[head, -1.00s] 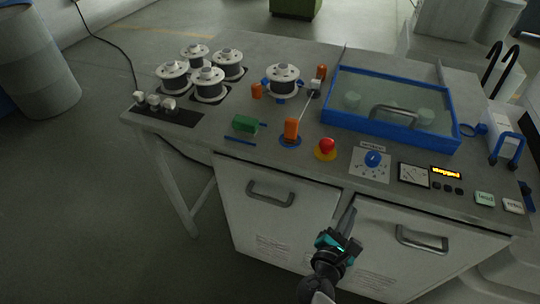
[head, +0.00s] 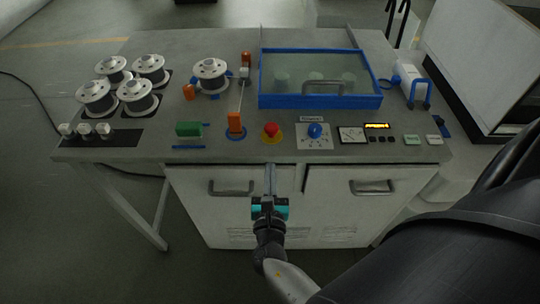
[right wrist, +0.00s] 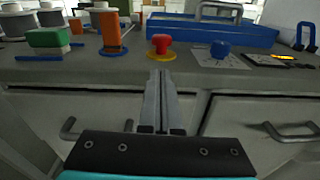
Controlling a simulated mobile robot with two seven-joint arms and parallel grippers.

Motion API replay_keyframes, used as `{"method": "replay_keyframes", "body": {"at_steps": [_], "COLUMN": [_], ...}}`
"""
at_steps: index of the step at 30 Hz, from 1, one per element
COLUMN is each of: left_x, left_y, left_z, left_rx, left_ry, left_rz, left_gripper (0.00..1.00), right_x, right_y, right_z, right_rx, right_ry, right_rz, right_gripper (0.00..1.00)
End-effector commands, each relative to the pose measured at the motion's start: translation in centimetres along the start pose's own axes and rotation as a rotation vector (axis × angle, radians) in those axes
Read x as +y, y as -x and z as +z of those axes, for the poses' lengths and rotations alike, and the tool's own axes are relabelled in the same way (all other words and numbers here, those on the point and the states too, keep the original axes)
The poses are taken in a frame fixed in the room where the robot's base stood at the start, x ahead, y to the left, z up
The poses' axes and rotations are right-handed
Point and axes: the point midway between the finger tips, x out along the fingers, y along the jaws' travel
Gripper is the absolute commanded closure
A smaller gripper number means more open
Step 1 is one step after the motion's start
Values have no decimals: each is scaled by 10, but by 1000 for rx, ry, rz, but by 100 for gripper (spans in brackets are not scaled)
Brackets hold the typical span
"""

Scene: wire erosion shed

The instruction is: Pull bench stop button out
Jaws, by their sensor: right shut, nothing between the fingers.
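The red bench stop button (head: 271,130) sits on a yellow base on the bench top, near the front edge. It also shows in the right wrist view (right wrist: 160,42), just beyond the fingertips. My right gripper (head: 270,166) is in front of the bench edge, below and nearer than the button, pointing at it. In the right wrist view its fingers (right wrist: 158,72) are together, with nothing held and a gap to the button. My left gripper is in neither view.
Left of the button stand an orange post (head: 235,122) and a green block (head: 189,129). On its right is a blue knob (head: 315,130). Behind is a blue-framed tray with a clear lid (head: 265,101). Drawer handles (head: 231,188) project from the bench front.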

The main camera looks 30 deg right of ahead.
Motion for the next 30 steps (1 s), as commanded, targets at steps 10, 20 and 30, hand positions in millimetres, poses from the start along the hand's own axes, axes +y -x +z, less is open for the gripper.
{"method": "replay_keyframes", "body": {"at_steps": [10,20,30], "left_x": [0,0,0], "left_y": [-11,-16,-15], "left_z": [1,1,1], "left_rx": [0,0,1], "left_ry": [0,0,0], "left_rz": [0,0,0], "left_gripper": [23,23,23], "right_x": [0,0,0], "right_y": [-64,-88,-88], "right_z": [0,0,2], "right_rx": [-2,0,0], "right_ry": [-3,-1,-1], "right_rz": [-2,0,0], "right_gripper": [100,100,100]}}
